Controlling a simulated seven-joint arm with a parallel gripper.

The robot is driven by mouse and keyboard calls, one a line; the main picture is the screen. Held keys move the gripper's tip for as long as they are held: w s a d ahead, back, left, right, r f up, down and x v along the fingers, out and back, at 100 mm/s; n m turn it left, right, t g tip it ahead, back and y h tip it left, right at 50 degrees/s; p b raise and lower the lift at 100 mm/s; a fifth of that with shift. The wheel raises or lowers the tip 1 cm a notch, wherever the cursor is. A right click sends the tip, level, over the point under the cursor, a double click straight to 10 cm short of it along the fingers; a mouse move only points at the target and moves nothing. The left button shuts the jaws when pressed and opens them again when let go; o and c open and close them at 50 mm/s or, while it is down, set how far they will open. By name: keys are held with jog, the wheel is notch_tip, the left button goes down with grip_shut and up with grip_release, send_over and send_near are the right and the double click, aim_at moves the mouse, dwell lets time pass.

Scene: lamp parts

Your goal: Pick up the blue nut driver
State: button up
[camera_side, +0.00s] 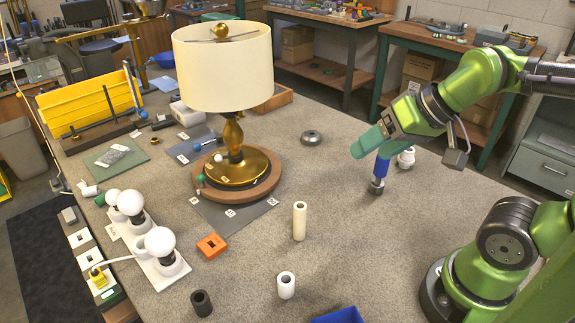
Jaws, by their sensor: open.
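The blue nut driver (381,168) stands roughly upright on the right part of the table, with its grey metal end (376,187) down at the tabletop. My gripper (370,145) is tilted down to the left, with its teal fingers at the top of the blue handle. The jaws are open. The fingers hide the handle's upper end, and I cannot tell whether they touch it.
A white part (406,158) stands just right of the driver. A brass lamp with a cream shade (222,65) stands left on a round wooden base. A cream tube (299,221), an orange block (211,246) and white bulbs (160,242) are nearer the front. The table around the driver is mostly clear.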

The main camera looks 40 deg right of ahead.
jog(key=w+d+f+m+g+h, duration=0.1)
jog(key=w+d+f, duration=0.1)
jog(key=d, duration=0.4)
jog(key=m+g+h, duration=0.1)
jog(key=g+h, duration=0.2)
send_near(382, 164)
jog(key=shift+t, duration=0.4)
jog(key=shift+s+d+x, duration=0.1)
jog(key=shift+d+x, duration=0.1)
jog(key=shift+x, duration=1.75)
jog(key=shift+s+d+x, duration=0.1)
jog(key=shift+d+x, duration=0.15)
jog(key=shift+x, duration=1.65)
jog(key=shift+s+d+x, duration=0.1)
jog(key=shift+d+x, duration=0.1)
jog(key=shift+x, duration=1.75)
jog(key=shift+r, duration=0.1)
jog(key=c, duration=1.1)
